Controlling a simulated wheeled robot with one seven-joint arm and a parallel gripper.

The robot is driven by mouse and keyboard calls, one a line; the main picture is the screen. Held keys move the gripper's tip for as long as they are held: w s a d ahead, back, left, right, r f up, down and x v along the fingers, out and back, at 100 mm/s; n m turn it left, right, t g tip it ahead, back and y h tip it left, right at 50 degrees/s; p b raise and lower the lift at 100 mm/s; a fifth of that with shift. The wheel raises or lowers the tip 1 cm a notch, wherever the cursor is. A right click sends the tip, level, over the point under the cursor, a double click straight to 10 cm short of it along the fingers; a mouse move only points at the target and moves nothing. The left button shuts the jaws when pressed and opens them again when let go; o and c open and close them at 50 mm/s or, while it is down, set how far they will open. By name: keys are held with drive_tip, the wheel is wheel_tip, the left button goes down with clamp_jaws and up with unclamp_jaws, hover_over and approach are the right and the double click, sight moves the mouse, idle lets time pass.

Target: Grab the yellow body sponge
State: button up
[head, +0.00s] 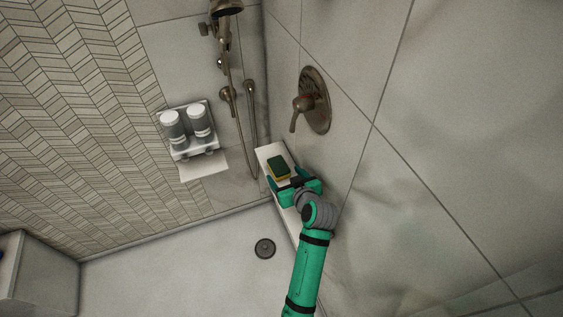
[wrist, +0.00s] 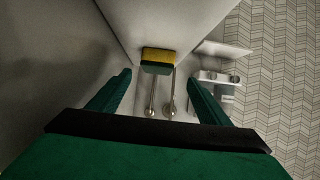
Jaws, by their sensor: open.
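The yellow body sponge (head: 279,168) has a dark green face and a yellow side. It lies on a narrow white ledge (head: 266,151) along the right wall in the head view. My gripper (head: 287,184) is just in front of it, over the ledge. In the wrist view, the sponge (wrist: 158,60) shows its yellow and green sides ahead of the fingers. My gripper (wrist: 155,92) is open there, with one green finger on each side and nothing between them. The sponge is beyond the fingertips, roughly centred between them.
A wall holder (head: 196,151) with two bottles is to the left of the ledge. A shower valve handle (head: 301,104) is on the wall above the sponge. A shower pipe (head: 235,105) runs down near the corner. The floor around the drain (head: 265,248) is clear.

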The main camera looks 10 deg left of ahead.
sight(279, 166)
drive_tip(key=shift+x, duration=1.6)
drive_tip(key=shift+w+x, duration=0.2)
drive_tip(key=shift+x, duration=2.45)
drive_tip(key=shift+d+r, duration=0.1)
drive_tip(key=shift+r, duration=0.1)
drive_tip(key=shift+c, duration=0.6)
drive_tip(key=c, duration=1.1)
